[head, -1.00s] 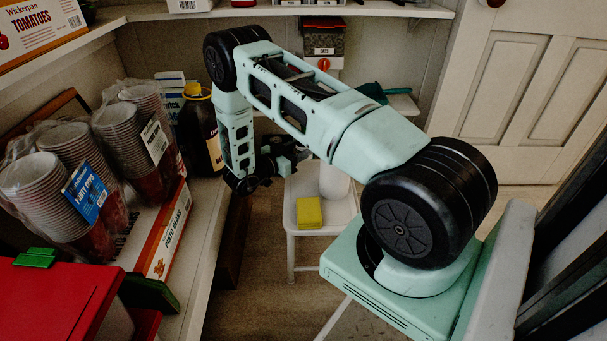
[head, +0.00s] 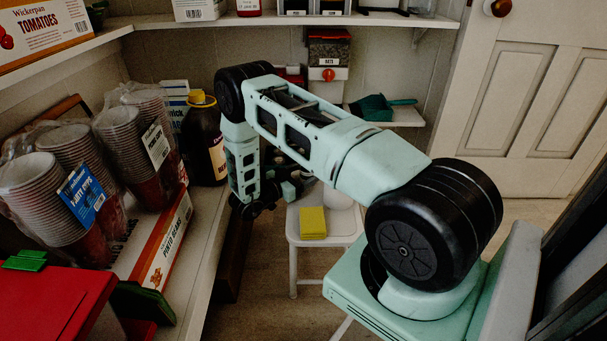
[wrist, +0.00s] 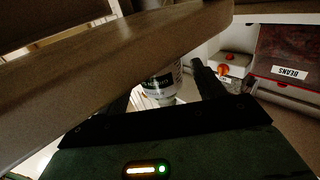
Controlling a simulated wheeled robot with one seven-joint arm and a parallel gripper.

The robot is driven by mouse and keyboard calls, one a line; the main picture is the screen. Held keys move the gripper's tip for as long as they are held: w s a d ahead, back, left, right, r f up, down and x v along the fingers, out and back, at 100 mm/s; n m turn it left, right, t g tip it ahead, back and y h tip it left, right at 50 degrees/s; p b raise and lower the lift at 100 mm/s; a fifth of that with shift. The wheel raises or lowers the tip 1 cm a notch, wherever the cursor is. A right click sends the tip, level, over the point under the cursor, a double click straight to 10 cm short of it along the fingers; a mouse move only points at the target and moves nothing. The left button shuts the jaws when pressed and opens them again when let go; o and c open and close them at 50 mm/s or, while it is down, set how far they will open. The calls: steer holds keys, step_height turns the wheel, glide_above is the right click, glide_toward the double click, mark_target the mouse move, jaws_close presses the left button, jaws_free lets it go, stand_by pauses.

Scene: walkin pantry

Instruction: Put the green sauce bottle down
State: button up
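My gripper (wrist: 162,88) is seen from behind in the wrist view, its two black fingers standing apart. A bottle or jar (wrist: 162,82) with a dark label and white lettering shows between them, with light gaps on both sides. I see no contact with the fingers. A brown board cuts across the view and hides its upper part and parts of the fingers. No green shows on it, so I cannot tell if it is the green sauce bottle. In the head view my gripper (head: 262,200) hangs low beside the left shelf, its fingers hidden.
A white chair (head: 345,228) holds a yellow block (head: 313,222) and a white rounded object (head: 338,196). The left shelf (head: 198,258) carries a dark bottle with a yellow cap (head: 203,140) and bagged cups (head: 65,150). The brown board (wrist: 85,80) is close in the wrist view.

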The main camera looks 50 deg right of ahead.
steer(key=shift+r, duration=0.1)
steer(key=shift+r, duration=0.2)
steer(key=w+a+p, duration=0.2)
steer(key=a+p, duration=0.2)
steer(key=a, duration=0.7)
steer(key=shift+a, duration=0.4)
steer(key=shift+f, duration=0.1)
